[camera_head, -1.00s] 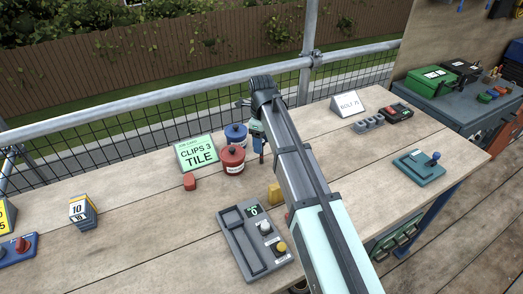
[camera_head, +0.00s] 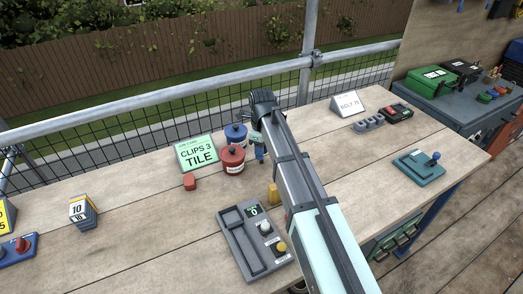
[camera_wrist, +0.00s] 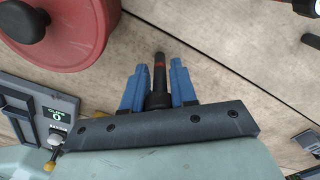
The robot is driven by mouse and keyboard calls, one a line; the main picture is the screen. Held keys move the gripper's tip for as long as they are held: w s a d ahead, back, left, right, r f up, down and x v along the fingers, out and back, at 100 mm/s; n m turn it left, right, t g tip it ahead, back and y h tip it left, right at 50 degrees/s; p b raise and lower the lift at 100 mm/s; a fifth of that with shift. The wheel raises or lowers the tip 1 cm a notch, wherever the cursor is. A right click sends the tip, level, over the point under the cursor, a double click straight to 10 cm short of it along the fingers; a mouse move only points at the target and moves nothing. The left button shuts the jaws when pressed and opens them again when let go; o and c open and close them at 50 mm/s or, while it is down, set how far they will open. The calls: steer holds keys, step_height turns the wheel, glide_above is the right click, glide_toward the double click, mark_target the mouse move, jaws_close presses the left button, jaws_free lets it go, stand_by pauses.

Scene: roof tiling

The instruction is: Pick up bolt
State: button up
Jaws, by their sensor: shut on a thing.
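The bolt (camera_wrist: 159,75) is a dark rod with a red band near its tip. In the wrist view it stands between the two blue fingers of my gripper (camera_wrist: 158,88), which are shut on it. In the head view my gripper (camera_head: 259,152) is just right of the red canister, over the bench. My arm covers much of that area, and the bolt is too small to make out there.
A red canister (camera_head: 232,159) and a blue canister (camera_head: 236,134) stand close to the left of my gripper. A green "CLIPS 3 TILE" sign (camera_head: 198,152) is further left. A grey device with a slot (camera_head: 243,240) lies in front.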

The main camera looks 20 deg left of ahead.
jaws_close()
